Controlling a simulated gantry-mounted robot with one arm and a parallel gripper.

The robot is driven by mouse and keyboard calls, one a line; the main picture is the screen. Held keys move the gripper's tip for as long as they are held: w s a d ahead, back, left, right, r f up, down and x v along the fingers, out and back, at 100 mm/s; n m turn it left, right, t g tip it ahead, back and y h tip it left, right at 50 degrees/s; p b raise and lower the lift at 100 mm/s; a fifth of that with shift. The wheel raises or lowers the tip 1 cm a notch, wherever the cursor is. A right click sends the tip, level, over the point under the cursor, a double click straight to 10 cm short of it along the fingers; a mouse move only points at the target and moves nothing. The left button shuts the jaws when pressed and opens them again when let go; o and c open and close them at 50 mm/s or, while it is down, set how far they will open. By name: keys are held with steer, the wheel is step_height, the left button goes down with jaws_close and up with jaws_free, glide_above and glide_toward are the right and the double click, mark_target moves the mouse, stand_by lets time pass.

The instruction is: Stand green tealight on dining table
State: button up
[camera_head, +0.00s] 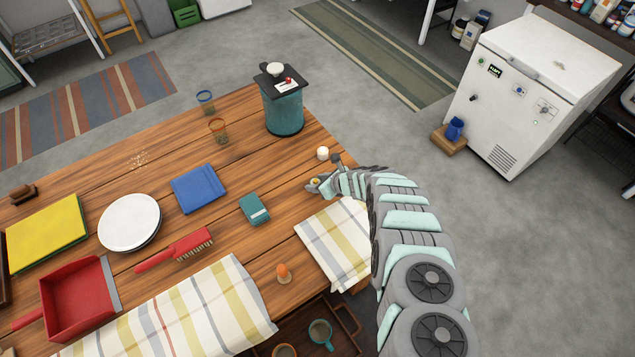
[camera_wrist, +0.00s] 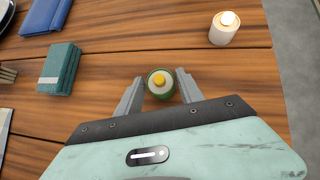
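The green tealight (camera_wrist: 160,84) is a small round green cup with pale wax and a yellow centre. In the wrist view it sits upright between the fingertips of my gripper (camera_wrist: 160,86), with a finger close against each side. My gripper appears shut on it. In the head view my gripper (camera_head: 316,184) is over the right part of the wooden dining table (camera_head: 240,165), and the tealight is mostly hidden there. I cannot tell whether its base touches the table.
A white candle (camera_head: 323,153) stands near the table's right edge, close to my gripper.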

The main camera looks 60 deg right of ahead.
steer(key=shift+o, duration=1.1)
steer(key=shift+r, duration=0.15)
steer(key=shift+s+r+p, duration=0.15)
steer(key=shift+r+p, duration=0.15)
steer(key=shift+p, duration=0.15)
steer(key=p+v, duration=0.6)
steer(key=v, duration=0.5)
steer(key=shift+s+p, duration=0.25)
steer(key=shift+p, duration=0.15)
steer(key=shift+a, duration=0.1)
